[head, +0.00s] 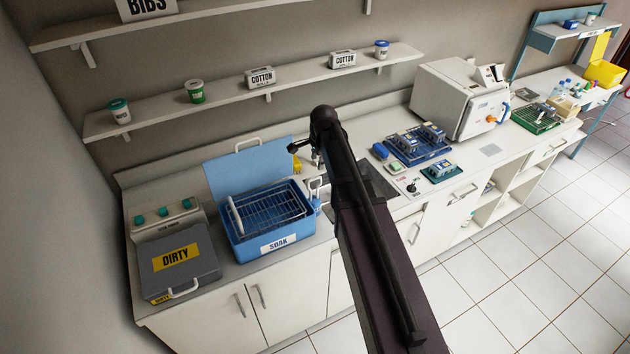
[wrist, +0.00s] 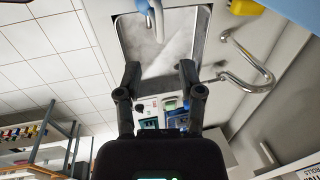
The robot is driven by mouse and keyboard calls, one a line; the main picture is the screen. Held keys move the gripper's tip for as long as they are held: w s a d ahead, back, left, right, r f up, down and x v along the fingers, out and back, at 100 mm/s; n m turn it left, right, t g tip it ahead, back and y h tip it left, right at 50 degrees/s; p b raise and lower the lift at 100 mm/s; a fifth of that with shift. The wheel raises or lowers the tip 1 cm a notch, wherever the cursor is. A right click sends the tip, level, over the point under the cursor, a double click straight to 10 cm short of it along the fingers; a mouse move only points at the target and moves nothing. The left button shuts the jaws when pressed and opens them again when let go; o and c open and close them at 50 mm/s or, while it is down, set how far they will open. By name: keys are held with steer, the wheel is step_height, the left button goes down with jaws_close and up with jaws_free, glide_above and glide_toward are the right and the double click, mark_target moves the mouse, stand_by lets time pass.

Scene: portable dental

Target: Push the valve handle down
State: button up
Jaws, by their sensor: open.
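My gripper (wrist: 159,76) is open and empty in the wrist view, its two dark fingers apart over the sink (wrist: 180,20). A curved chrome pipe (wrist: 240,68) stands right of the fingers. A chrome piece with a blue part (wrist: 155,18) shows beyond the fingertips at the top edge. I cannot tell for sure which of these is the valve handle. In the head view my arm covers most of the sink (head: 376,183) and hides nearly all of my gripper. An orange knob (head: 491,119) and a blue curved part (head: 506,111) are on the white sterilizer (head: 448,98).
A blue soak bin (head: 270,243) with a wire basket and a raised lid (head: 248,165) stands left of the sink. A grey DIRTY box (head: 180,262) is farther left. A yellow item (wrist: 246,7) is near the pipe. Blue and green trays (head: 417,145) are to the right.

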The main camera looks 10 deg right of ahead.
mark_target(315, 179)
steer(key=shift+w+a+f+b, duration=0.1)
steer(key=shift+w+f+b, duration=0.2)
steer(key=shift+f+b, duration=1.1)
steer(key=shift+w+a+f+b, duration=0.1)
steer(key=shift+w+f+b, duration=0.15)
steer(key=shift+f+b, duration=1.2)
steer(key=shift+w+a+f+b, duration=0.1)
steer(key=shift+w+f+b, duration=0.2)
steer(key=shift+f+b, duration=1.1)
steer(key=shift+f, duration=0.15)
steer(key=shift+c, duration=0.2)
